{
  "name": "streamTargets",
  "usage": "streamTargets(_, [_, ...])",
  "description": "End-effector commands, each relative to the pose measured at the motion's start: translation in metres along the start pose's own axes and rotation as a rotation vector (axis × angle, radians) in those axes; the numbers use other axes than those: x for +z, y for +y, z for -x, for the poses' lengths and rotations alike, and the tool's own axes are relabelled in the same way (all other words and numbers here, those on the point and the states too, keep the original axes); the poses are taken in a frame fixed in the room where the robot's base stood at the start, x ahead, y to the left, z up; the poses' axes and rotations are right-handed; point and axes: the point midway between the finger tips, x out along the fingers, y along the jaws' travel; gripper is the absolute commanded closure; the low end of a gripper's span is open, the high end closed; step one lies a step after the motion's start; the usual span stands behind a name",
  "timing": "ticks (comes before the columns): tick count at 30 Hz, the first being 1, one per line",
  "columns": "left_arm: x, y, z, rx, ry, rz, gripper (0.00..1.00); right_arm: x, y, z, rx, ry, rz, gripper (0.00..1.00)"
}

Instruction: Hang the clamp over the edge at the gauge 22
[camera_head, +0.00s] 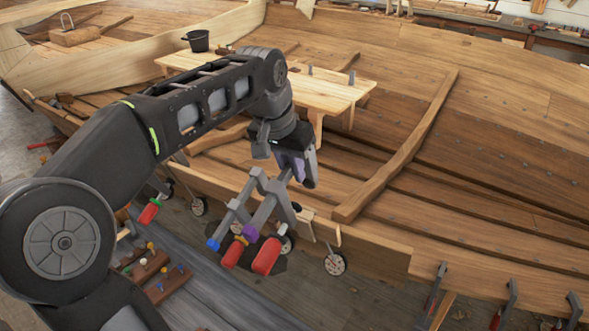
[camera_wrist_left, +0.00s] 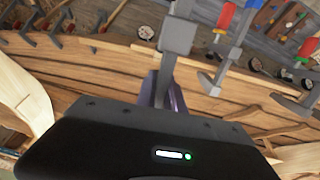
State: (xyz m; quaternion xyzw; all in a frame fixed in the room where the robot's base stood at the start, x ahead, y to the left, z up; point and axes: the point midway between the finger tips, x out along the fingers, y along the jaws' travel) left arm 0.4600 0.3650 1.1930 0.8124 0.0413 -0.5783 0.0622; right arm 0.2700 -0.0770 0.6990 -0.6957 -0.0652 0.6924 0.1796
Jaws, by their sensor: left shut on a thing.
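My left gripper (camera_head: 293,170) is shut on a grey clamp (camera_head: 268,209) above the near edge of the hull (camera_head: 375,247). The clamp hangs tilted, with its lower end toward the viewer. Red handles and blue and purple ends show beside it, overlapping another grey clamp (camera_head: 232,213); which handle belongs to which is hard to tell. In the left wrist view the held clamp (camera_wrist_left: 177,38) rises from the jaws, its handle out of frame. Round gauges (camera_head: 335,263) sit along the hull edge; their numbers are too small to read. My right gripper is not in view.
Several clamps (camera_head: 512,297) sit along the edge at right. A wooden board (camera_head: 330,90) with a black bucket (camera_head: 198,41) lies across the hull behind my arm. A tool rack (camera_head: 155,275) stands at lower left. A curved rib (camera_head: 405,150) crosses the planks.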

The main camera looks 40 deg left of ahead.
Motion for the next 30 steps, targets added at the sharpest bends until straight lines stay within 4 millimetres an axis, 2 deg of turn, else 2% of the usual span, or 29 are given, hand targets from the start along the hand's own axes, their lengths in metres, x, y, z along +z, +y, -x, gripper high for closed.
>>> streamTargets(10, [-0.002, 0.000, 0.003, 0.000, 0.012, 0.001, 1.00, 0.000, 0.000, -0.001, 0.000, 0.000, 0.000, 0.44])
streamTargets(18, [-0.012, 0.002, 0.021, 0.000, 0.058, 0.002, 1.00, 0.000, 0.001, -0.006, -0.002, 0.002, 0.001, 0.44])
streamTargets(30, [-0.012, 0.003, 0.020, 0.001, 0.058, 0.000, 1.00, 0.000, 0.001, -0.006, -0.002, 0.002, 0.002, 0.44])
